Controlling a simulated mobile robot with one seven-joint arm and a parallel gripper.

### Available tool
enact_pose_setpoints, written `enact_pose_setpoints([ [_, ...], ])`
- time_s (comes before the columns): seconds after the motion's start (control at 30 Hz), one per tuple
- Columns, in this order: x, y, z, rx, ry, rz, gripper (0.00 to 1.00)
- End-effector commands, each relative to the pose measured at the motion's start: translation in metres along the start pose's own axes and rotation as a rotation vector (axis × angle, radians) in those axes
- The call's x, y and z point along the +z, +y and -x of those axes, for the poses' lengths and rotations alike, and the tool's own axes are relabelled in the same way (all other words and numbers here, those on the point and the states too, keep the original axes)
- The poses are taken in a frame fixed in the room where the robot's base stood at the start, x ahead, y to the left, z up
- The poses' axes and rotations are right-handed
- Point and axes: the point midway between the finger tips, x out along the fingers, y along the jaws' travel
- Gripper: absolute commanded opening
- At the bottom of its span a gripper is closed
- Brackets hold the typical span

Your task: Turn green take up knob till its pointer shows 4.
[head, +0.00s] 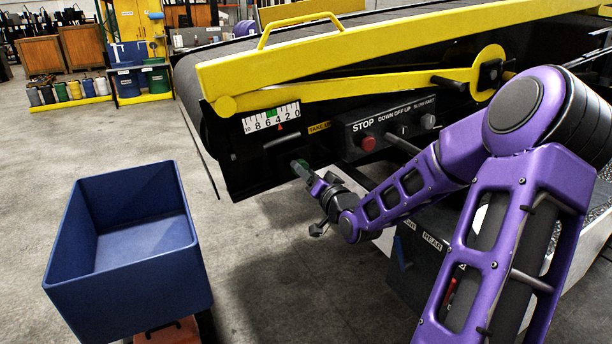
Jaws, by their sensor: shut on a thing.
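The green take up knob (299,167) sits on the dark side of the belt loader, below the scale. My gripper (309,176) is shut on the knob, reaching it from the lower right, and its fingers hide part of it. The white scale (271,118) reads 10, 8, 6, 4, 2, 0 from left to right, with a green band near its middle. The small red pointer (281,127) is under the scale, around the 4 or between 4 and 2; it is too small to read exactly.
A control box (385,130) with a red stop button (368,143) and switches is right of the knob, close to my arm. A yellow rail (330,48) runs above. An empty blue bin (130,290) stands at the lower left. Open floor lies between bin and loader.

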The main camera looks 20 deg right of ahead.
Motion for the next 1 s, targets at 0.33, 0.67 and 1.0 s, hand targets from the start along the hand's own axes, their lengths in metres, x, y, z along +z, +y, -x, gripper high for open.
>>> enact_pose_setpoints([
  [0.33,-0.0010,-0.0023,-0.0012,-0.005,0.003,0.126,0.00],
  [0.67,-0.0013,-0.0022,-0.0011,-0.004,0.003,0.143,0.00],
  [1.0,-0.0009,-0.0017,-0.0008,-0.003,0.002,0.141,0.82],
])
